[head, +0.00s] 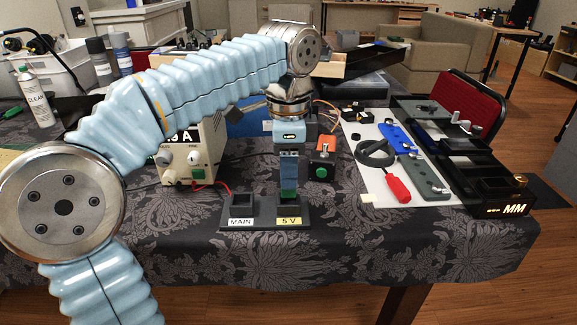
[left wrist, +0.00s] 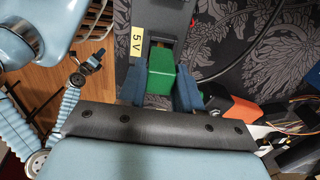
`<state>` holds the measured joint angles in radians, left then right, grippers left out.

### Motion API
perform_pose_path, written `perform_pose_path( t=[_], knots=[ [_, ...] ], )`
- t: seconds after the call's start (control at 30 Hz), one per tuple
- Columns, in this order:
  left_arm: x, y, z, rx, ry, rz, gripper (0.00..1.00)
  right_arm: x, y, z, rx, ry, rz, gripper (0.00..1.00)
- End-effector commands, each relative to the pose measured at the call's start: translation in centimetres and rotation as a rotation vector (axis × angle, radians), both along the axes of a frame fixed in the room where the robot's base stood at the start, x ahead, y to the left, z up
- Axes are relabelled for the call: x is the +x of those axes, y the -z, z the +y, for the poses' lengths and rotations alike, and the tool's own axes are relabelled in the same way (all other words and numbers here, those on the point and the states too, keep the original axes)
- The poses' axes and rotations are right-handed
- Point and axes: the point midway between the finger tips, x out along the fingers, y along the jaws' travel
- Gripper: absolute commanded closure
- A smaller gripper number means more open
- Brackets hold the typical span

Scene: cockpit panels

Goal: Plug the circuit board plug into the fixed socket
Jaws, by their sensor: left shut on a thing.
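The plug, a green block (left wrist: 160,72), is between the fingers of my left gripper (left wrist: 160,92) in the left wrist view. In the head view my left gripper (head: 289,180) points down and is shut on the plug, whose green lower end (head: 288,194) shows below the fingers. The dark fixed socket base (head: 263,214) stands on the table with a MAIN label and a yellow 5V label (head: 289,221). The plug is at the 5V socket, behind that label. I cannot tell how deep it sits in the opening. My right gripper is not in the head view.
A power supply box (head: 187,155) stands left of the socket. A small dark box with a green button (head: 321,165) and an orange part is close on the right. A white board (head: 381,165) with tools and a black tray (head: 480,170) lie farther right. The cloth front is clear.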

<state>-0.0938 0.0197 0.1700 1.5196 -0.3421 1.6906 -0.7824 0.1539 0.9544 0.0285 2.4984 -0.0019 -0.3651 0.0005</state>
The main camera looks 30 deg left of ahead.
Motion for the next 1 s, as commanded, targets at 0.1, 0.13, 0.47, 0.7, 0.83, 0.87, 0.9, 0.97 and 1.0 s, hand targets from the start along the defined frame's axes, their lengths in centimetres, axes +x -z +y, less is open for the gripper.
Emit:
perform_pose_path(
  t=[0.1, 0.13, 0.47, 0.7, 0.83, 0.87, 0.9, 0.97, 1.0],
  knots=[
    [0.0, 0.2, 0.0, 0.0, 0.0, 0.0, 0.96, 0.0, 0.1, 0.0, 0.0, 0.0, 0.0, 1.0],
    [0.0, 0.3, 0.0, 0.0, 0.0, 0.0, 0.96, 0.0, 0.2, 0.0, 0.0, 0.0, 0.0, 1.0],
    [0.0, 1.1, 0.0, 0.0, 0.0, 0.001, 0.96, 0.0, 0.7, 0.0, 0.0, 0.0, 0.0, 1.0],
    [0.0, 1.7, 0.0, 0.0, 0.0, 0.0, 0.96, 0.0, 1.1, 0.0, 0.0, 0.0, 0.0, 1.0],
    [0.0, 2.0, 0.0, 0.0, 0.0, 0.0, 0.96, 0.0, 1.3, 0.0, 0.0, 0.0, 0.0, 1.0],
    [0.0, 2.1, 0.0, 0.0, 0.0, 0.0, 0.96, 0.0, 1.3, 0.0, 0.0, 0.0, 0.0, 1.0],
    [0.0, 2.2, 0.0, 0.0, 0.0, 0.0, 0.96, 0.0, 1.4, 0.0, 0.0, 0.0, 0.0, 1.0],
    [0.0, 2.3, 0.0, 0.0, 0.0, 0.0, 0.96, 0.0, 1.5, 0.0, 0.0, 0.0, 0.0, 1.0],
    [0.0, 2.4, 0.0, 0.0, 0.0, 0.0, 0.96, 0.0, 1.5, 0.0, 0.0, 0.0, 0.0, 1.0]
  ],
)
